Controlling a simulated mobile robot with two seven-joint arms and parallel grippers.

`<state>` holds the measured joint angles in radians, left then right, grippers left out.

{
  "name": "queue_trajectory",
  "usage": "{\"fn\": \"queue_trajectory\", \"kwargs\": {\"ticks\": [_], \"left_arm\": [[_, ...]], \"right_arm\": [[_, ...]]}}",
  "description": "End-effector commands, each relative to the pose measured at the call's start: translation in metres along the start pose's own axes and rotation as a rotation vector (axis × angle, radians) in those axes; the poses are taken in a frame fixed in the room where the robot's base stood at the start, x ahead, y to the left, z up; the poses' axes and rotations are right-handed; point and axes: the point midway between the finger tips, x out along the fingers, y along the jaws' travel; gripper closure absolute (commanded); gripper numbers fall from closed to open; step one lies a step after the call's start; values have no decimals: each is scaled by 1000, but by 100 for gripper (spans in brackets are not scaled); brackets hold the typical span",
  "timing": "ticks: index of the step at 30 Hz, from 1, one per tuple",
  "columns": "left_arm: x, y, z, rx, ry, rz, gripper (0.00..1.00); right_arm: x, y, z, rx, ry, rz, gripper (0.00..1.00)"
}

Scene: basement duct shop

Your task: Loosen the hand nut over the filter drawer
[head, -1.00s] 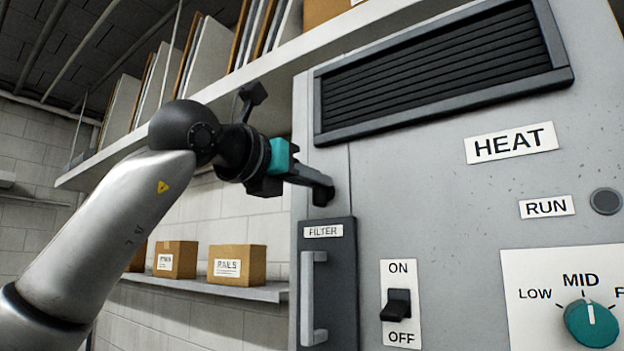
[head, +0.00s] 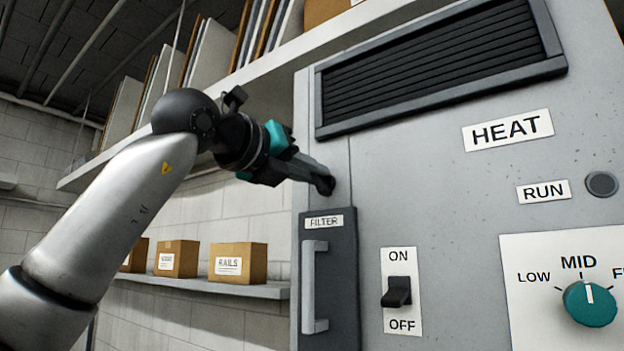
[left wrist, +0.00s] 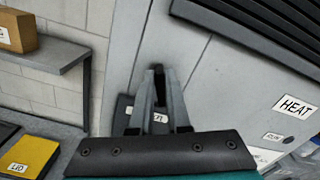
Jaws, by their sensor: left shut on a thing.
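The filter drawer (head: 342,300) is a dark grey front with a light upright handle and a FILTER label, set low on the left of the grey cabinet. The hand nut (head: 327,187) is a small dark piece just above it, mostly hidden by my fingers. My left gripper (head: 322,181) reaches in from the left, shut on the nut, its fingers pointing at the cabinet face. In the left wrist view, the dark nut (left wrist: 158,72) shows between the two grey fingertips, with part of the filter drawer (left wrist: 122,110) behind them. My right gripper is not in view.
The cabinet also bears a louvred vent (head: 440,65), an ON/OFF switch (head: 397,291), a teal dial (head: 590,303) and a round RUN button (head: 602,184). A shelf (head: 210,285) with cardboard boxes runs along the wall at left, below my arm.

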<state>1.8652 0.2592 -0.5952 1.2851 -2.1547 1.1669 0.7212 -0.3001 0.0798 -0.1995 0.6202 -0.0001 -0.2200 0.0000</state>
Motion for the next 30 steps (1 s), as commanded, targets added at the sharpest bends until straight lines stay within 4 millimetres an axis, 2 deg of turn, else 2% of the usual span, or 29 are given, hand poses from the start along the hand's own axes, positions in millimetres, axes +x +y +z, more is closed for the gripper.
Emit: {"fn": "queue_trajectory", "kwargs": {"ticks": [30], "left_arm": [[-1,10,-5,-933,-5,-4,100]], "right_arm": [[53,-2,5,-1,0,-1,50]]}}
